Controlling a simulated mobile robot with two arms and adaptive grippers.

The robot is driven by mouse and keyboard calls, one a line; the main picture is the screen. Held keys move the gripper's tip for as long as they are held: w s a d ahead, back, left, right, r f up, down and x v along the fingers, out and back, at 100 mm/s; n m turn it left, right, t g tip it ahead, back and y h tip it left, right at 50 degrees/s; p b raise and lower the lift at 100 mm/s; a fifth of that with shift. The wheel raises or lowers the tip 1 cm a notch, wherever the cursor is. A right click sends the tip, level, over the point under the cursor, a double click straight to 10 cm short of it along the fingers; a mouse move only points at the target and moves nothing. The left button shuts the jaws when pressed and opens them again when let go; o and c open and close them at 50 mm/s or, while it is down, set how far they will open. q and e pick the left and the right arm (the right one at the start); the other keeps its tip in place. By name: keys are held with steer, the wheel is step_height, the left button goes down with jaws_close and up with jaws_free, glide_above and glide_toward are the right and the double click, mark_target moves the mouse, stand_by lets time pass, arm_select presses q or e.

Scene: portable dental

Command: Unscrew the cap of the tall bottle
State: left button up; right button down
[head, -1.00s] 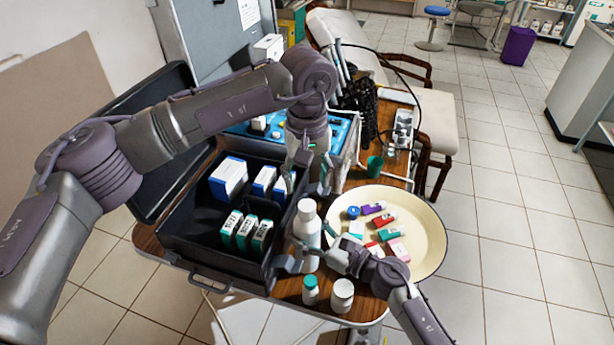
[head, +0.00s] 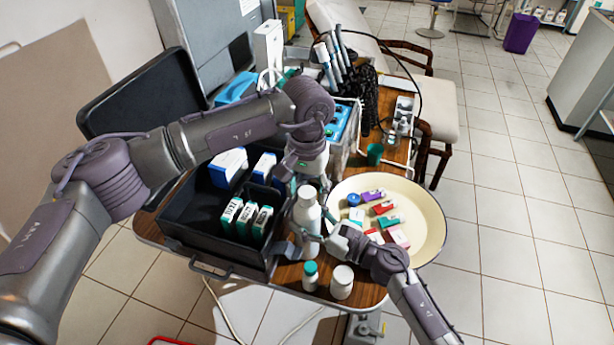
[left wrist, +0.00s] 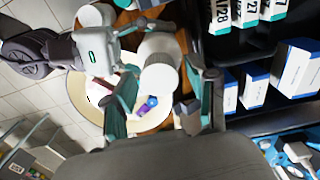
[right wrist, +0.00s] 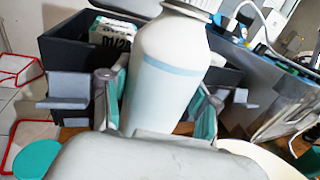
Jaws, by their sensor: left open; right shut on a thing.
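The tall white bottle (head: 309,226) stands upright at the table's front, beside the black case. Its white cap (head: 307,193) is on top; the ribbed cap (left wrist: 158,80) also shows in the left wrist view. My right gripper (right wrist: 160,108) is shut on the bottle's body (right wrist: 165,75), one finger on each side. My left gripper (left wrist: 163,108) is open above the bottle, its fingers spread to either side of the cap. In the head view my left gripper (head: 306,187) partly overlaps the bottle top, so contact with the cap cannot be told.
A teal-capped small bottle (head: 310,276) and a white jar (head: 342,282) stand in front of the tall bottle. A round cream tray (head: 432,222) with several small colored items lies right. The black case (head: 215,262) with boxes is left. A green cup (head: 375,154) stands behind.

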arm_select(q)
steer(key=shift+f, duration=0.4)
